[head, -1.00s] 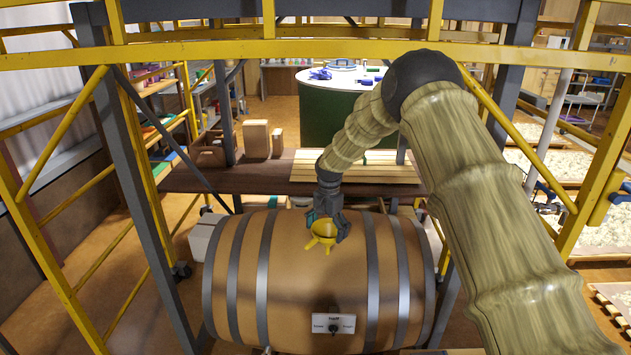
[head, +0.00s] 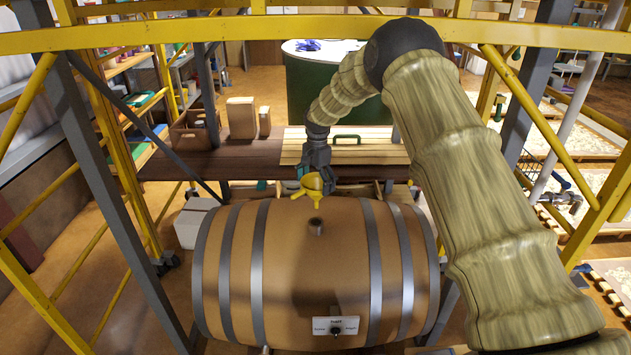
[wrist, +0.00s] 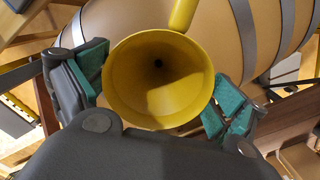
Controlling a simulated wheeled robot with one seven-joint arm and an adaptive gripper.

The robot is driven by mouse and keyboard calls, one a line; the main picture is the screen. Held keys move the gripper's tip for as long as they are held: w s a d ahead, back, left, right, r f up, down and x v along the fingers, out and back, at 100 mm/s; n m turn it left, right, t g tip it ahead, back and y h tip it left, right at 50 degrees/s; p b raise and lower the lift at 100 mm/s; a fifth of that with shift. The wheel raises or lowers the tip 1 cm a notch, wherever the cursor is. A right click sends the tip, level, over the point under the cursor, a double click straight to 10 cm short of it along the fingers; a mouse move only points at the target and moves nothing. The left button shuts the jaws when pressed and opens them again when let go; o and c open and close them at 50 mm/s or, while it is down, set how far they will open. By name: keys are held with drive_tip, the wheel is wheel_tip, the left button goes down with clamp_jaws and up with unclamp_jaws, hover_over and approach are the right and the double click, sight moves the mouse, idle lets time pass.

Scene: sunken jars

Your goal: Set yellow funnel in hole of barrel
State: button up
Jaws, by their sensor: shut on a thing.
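The yellow funnel (head: 312,184) is held in my gripper (head: 316,182), behind and above the top of the barrel (head: 335,265). In the wrist view the funnel (wrist: 160,80) shows its wide mouth, with the green finger pads (wrist: 92,62) of my gripper on both sides of it. The barrel lies on its side, with a short dark-topped bung hole (head: 316,226) on its upper face. In the head view the hole is in front of and below the funnel, apart from it.
A brown shelf (head: 190,165) with a slatted wooden board (head: 370,152) lies behind the barrel. A labelled plate with a dark knob (head: 336,326) is on the barrel's front. Yellow and grey frame posts (head: 110,230) stand at the left.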

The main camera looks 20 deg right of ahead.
drive_tip(key=shift+a+f+b, duration=0.2)
drive_tip(key=shift+f+b, duration=0.2)
drive_tip(key=shift+f, duration=0.35)
drive_tip(key=shift+d+f+b, duration=0.1)
drive_tip(key=shift+f+b, duration=0.5)
drive_tip(key=shift+f, duration=1)
drive_tip(key=shift+f, duration=0.15)
drive_tip(key=shift+f+b, duration=0.7)
drive_tip(key=shift+f, duration=0.9)
drive_tip(key=shift+s+f, duration=0.1)
drive_tip(key=shift+f+b, duration=0.55)
drive_tip(key=shift+f, duration=0.85)
drive_tip(key=o, duration=0.6)
